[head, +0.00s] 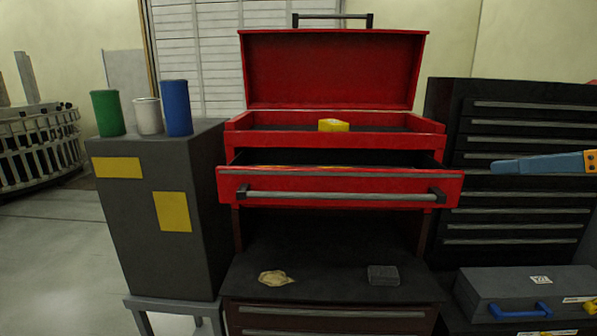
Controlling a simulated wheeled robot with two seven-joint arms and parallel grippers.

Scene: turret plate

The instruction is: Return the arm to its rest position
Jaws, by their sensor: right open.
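My right gripper (512,166) comes in from the right edge, seen as a blue tapered tip with an orange part behind it. It is open and hangs in front of the dark drawer cabinet (450,130), apart from the red tool chest (335,70). Nothing shows in its jaws. The rest of my right arm is outside the picture. My left gripper and arm are not in view.
The chest's lid is up and its drawer (340,187) is pulled out. A yellow block (333,125) sits in its top tray. A grey cabinet (150,240) stands left with green, white and blue cylinders. A grey case (525,292) lies lower right.

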